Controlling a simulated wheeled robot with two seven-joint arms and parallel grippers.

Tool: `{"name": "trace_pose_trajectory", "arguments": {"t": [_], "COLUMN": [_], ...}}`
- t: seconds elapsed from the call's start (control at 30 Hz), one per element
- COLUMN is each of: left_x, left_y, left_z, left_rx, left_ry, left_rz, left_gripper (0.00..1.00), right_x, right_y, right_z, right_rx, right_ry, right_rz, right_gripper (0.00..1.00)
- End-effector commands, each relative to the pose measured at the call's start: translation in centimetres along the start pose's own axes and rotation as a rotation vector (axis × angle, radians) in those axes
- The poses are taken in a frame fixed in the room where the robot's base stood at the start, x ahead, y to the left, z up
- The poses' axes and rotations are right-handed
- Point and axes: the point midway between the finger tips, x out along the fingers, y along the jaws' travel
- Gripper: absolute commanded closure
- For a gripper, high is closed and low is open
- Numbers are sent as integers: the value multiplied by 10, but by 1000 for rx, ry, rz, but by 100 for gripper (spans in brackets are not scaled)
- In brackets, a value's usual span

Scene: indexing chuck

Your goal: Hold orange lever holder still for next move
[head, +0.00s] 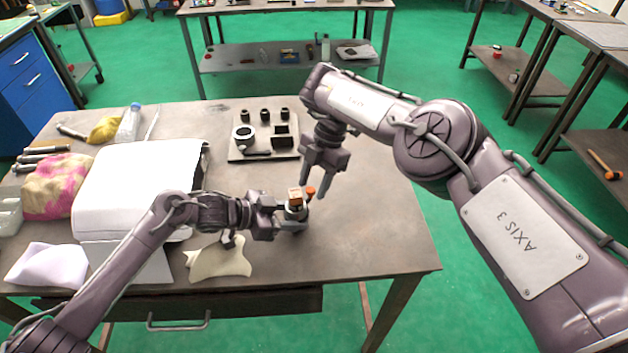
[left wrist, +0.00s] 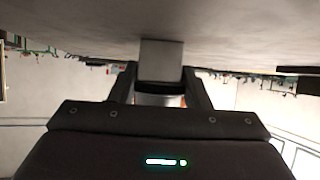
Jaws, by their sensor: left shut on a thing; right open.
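The orange lever holder (head: 295,213) is a small dark and grey round device near the middle of the table. An orange-brown block (head: 295,195) sits on its top, and an orange lever knob (head: 310,190) stands at its right side. My left gripper (head: 282,217) is shut on the holder from the left. In the left wrist view, the fingers (left wrist: 160,88) flank a grey block-like part (left wrist: 161,62) and a pale round body of the holder. My right gripper (head: 313,188) is open, pointing down at the knob; I cannot tell whether the fingers touch it.
A plate (head: 263,153) with several dark parts lies behind the holder. A white case (head: 135,190) and a beige cloth (head: 222,260) lie left of it. The table (head: 375,225) is clear to the right, up to its right edge.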

Motion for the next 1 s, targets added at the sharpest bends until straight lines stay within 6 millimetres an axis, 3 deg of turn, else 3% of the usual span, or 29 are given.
{"name": "trace_pose_trajectory", "arguments": {"t": [0.17,0.57,1.0], "left_x": [0,1,0], "left_y": [1,0,0], "left_z": [0,-2,-3], "left_rx": [1,3,4], "left_ry": [0,3,6], "left_rz": [2,1,0], "left_gripper": [84,84,84], "right_x": [-11,-70,-75], "right_y": [0,1,0], "right_z": [0,1,0], "right_rx": [-1,-1,1], "right_ry": [-3,-2,0], "right_rz": [1,1,0], "right_gripper": [57,57,57]}}
